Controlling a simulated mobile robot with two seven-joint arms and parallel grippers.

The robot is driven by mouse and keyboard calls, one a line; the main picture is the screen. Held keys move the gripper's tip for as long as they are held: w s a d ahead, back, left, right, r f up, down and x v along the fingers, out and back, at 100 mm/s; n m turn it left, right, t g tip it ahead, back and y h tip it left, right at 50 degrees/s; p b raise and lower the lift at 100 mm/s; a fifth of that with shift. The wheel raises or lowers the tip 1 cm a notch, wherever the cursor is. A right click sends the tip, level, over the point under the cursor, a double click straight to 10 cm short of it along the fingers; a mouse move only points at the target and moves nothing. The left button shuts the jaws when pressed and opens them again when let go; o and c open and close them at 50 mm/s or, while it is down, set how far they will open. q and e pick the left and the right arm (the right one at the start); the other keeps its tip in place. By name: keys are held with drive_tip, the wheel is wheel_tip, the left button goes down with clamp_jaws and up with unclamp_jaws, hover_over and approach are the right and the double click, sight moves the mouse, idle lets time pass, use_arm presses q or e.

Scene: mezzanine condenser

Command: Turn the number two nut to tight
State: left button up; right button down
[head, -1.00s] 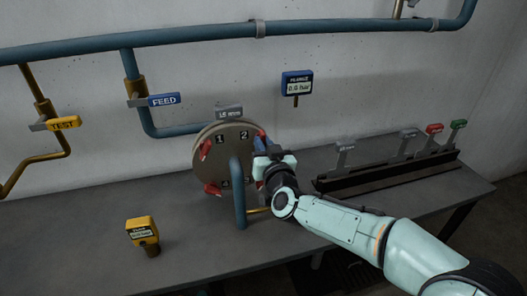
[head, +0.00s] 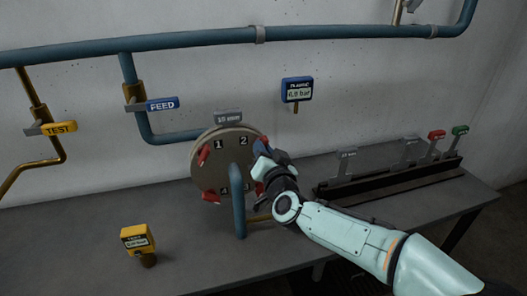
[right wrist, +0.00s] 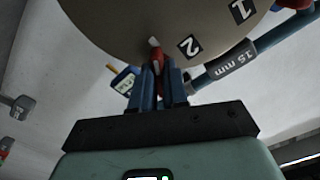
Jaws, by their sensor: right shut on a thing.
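The round beige flange cover (head: 207,172) stands upright on the bench, with black number plates on its face. The plate "2" (head: 244,142) is at its upper right and also shows in the right wrist view (right wrist: 190,46). My right gripper (head: 262,147) is at the cover's right rim beside this plate. In the right wrist view its blue fingers (right wrist: 160,85) are shut on the red number two nut (right wrist: 157,58), whose pale tip shows at the cover. In the head view the gripper mostly hides this nut. My left gripper is not in view.
Other red nuts sit by plate "1" (head: 204,155) and at the lower left (head: 211,196). A blue pipe (head: 238,200) rises in front of the cover. A blue gauge (head: 297,90) hangs behind, a yellow gauge (head: 138,238) stands left. A wrench rack (head: 390,178) is at right.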

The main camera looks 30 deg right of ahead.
drive_tip(key=shift+r, duration=0.25)
drive_tip(key=c, duration=1.3)
unclamp_jaws()
drive_tip(key=shift+o, duration=0.8)
drive_tip(key=shift+w+f, duration=0.15)
drive_tip(key=v, duration=1.3)
drive_tip(key=shift+s, duration=0.2)
drive_tip(key=shift+a, duration=0.1)
